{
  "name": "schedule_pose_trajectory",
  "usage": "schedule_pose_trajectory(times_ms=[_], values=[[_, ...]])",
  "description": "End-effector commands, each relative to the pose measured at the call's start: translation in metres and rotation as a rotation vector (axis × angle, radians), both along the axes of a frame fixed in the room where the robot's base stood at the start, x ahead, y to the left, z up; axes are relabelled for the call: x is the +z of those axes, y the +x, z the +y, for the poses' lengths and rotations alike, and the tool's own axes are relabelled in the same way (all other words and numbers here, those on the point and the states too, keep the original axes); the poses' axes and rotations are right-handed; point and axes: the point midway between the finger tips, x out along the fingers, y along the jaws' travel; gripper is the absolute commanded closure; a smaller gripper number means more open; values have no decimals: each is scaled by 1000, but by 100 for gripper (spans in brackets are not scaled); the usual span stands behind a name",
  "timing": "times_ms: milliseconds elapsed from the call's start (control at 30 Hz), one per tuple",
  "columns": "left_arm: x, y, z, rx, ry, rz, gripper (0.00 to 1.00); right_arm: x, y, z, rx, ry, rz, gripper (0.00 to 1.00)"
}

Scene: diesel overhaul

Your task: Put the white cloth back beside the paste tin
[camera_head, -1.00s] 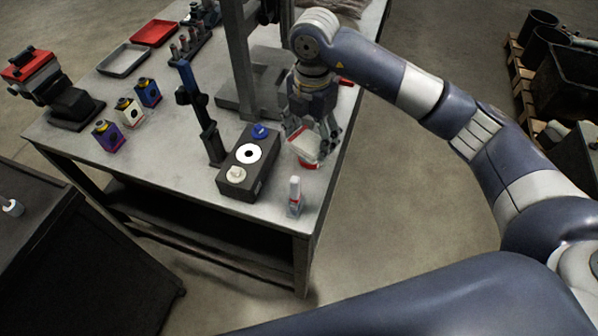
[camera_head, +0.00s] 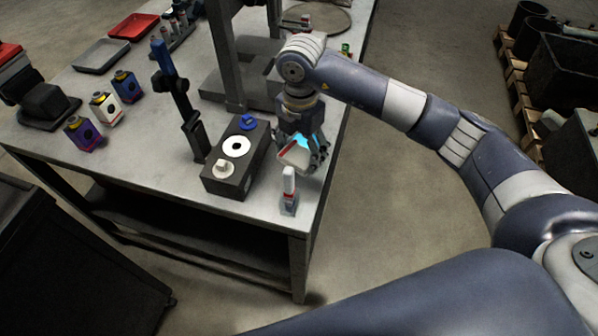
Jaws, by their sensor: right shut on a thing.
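The white cloth (camera_head: 292,158) is a small pale piece with a red edge, low at the table's near right corner. My right gripper (camera_head: 306,160) points down and is shut on it. The cloth sits at the left of its fingers, right of the dark block and behind the small upright white bottle. I cannot tell whether the cloth touches the table. I cannot make out the paste tin for sure; the gripper hides part of the tabletop. My left gripper is not in view.
A dark block (camera_head: 216,185) with blue and white knobs stands left of the gripper. The white bottle (camera_head: 289,188) stands near the front edge. A press column (camera_head: 222,55) and a blue-topped stand (camera_head: 172,85) rise behind. Small colored boxes (camera_head: 105,107) stand at left.

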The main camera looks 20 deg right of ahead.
Motion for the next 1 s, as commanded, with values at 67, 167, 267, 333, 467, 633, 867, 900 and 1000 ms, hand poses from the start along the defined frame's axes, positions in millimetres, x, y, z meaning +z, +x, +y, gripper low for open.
schedule_pose_trajectory(times_ms=[67,167,267,333,467,633,867,900,1000], values=[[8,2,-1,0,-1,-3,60,-12,-1,0,-2,0,4,52],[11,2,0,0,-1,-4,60,-26,0,0,-1,0,1,52],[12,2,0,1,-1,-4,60,-33,0,0,-1,0,0,52],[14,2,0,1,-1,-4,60,-39,0,0,-2,0,1,52],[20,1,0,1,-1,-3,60,-57,-1,0,-2,0,4,52],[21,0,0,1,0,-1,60,-70,0,0,-1,1,-1,52],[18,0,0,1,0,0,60,-72,0,0,0,1,-1,52],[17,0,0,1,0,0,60,-74,0,0,0,1,-1,52],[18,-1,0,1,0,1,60,-73,0,0,-1,1,-1,14]])
